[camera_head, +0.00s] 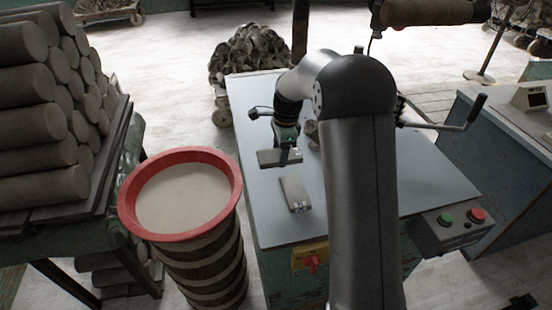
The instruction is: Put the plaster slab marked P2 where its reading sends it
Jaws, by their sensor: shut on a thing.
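My gripper (285,152) is over the left part of the grey-blue table top (330,222), shut on a flat grey slab (268,158). I cannot tell whether this slab touches the table or is just above it. A second flat grey slab (294,192) lies on the table nearer to me, apart from the gripper, with a small light and blue mark at its near end. No marking is legible on either slab, so I cannot tell which is P2. My arm hides much of the table's middle.
A red-rimmed barrel (232,207) of pale material stands left of the table. Clay logs (40,95) are stacked farther left. A trimmings heap (248,55) stands behind. A button box (455,228) is at the right front. A display device (531,97) sits on the right-hand bench (500,120).

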